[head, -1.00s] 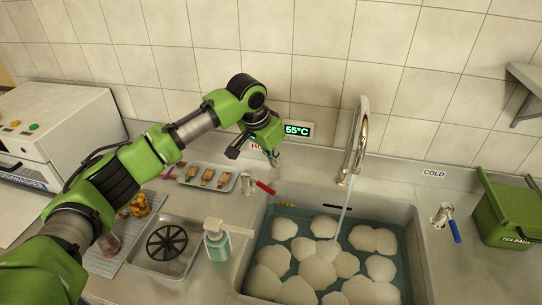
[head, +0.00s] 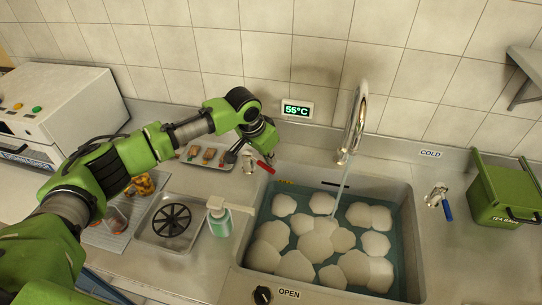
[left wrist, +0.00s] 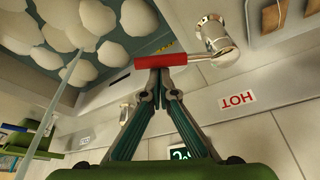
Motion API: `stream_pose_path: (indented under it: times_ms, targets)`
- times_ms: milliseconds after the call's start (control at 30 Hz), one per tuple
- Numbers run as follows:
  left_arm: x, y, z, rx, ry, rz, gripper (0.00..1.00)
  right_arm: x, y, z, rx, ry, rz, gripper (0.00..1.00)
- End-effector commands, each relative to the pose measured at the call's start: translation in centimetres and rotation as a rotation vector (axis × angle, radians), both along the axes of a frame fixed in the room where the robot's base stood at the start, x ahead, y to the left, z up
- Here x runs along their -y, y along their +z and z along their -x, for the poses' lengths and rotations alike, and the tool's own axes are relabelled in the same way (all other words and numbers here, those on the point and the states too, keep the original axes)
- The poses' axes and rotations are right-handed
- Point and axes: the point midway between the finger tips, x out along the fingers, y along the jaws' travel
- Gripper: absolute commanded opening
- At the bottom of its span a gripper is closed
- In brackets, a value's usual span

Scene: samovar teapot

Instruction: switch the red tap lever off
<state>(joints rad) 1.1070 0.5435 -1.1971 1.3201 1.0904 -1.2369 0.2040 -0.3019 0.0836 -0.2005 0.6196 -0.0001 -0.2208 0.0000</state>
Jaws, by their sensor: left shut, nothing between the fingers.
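The red tap lever (head: 265,167) sticks out to the right from its chrome tap base (head: 249,161) on the counter, left of the sink. In the left wrist view the red lever (left wrist: 160,61) lies across the tips of my left gripper (left wrist: 157,74). The fingers are shut together with nothing between them. The tips are at the lever's grip, touching it or very close. In the head view my left gripper (head: 269,154) is just above the lever and partly hides the tap area. Water runs from the chrome faucet (head: 354,125) into the sink. My right gripper is not in view.
The sink (head: 408,255) holds water and several pale rounded pieces. A blue tap lever (head: 447,211) and a green tea-bag box (head: 500,195) are at the right. A soap bottle (head: 219,218) stands left of the sink. A display (head: 296,110) reads 55°C.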

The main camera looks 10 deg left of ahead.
Motion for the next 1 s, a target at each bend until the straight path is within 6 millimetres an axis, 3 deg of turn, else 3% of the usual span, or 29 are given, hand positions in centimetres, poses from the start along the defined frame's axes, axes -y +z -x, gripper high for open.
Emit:
stream_pose_path:
  times_ms: [667,1000]
  targets:
    - [-0.5,0.1,1.0,-0.003,-0.113,-0.001,0.0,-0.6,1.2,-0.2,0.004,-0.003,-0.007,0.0]
    - [-1.4,0.1,2.5,-0.004,-0.354,0.002,0.0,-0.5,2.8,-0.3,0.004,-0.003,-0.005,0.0]
